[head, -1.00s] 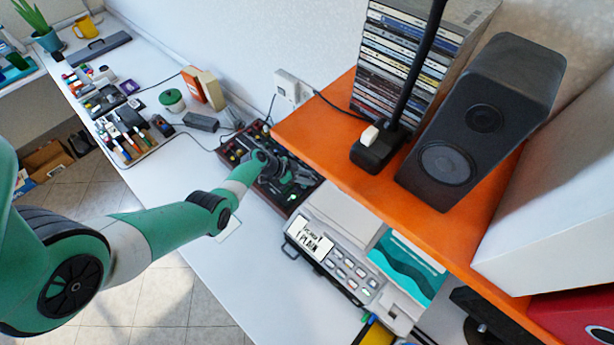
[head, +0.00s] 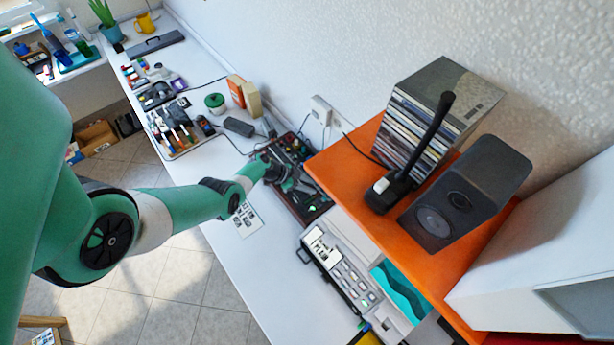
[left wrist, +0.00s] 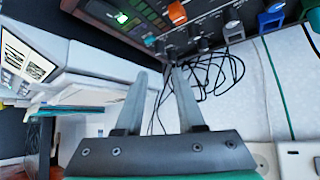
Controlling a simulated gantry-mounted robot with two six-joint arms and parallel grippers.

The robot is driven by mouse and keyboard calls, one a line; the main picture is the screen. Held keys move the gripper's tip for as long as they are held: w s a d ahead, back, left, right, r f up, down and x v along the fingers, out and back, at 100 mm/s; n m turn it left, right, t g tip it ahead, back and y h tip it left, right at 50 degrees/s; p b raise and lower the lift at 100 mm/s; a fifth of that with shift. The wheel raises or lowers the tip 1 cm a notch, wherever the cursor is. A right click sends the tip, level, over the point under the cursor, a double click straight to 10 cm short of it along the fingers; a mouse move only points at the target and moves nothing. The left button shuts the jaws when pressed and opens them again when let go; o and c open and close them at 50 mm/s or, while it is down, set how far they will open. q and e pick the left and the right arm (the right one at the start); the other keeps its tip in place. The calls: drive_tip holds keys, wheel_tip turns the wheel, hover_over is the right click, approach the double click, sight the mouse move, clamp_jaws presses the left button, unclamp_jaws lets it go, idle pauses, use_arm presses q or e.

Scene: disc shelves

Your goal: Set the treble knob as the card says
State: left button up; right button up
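A dark audio device with a red-brown edge (head: 309,207) lies on the white desk, partly under my left arm. I cannot tell which knob is treble. My left gripper (head: 285,184) is over the device; in the wrist view its fingers (left wrist: 160,70) are apart with nothing between them. A white printed card (head: 247,219) lies on the desk beside the device; its print is unreadable. My right gripper is not in view.
An orange shelf (head: 345,172) overhangs the desk on the right, bearing a disc stack (head: 405,130) and a black speaker (head: 465,195). A grey machine with buttons (head: 350,275) stands nearer. Black cables (left wrist: 210,75) lie beside the device. The desk's front strip is mostly clear.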

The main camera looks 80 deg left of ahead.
use_arm(q)
drive_tip(key=shift+s+r, duration=0.4)
drive_tip(key=shift+s, duration=0.05)
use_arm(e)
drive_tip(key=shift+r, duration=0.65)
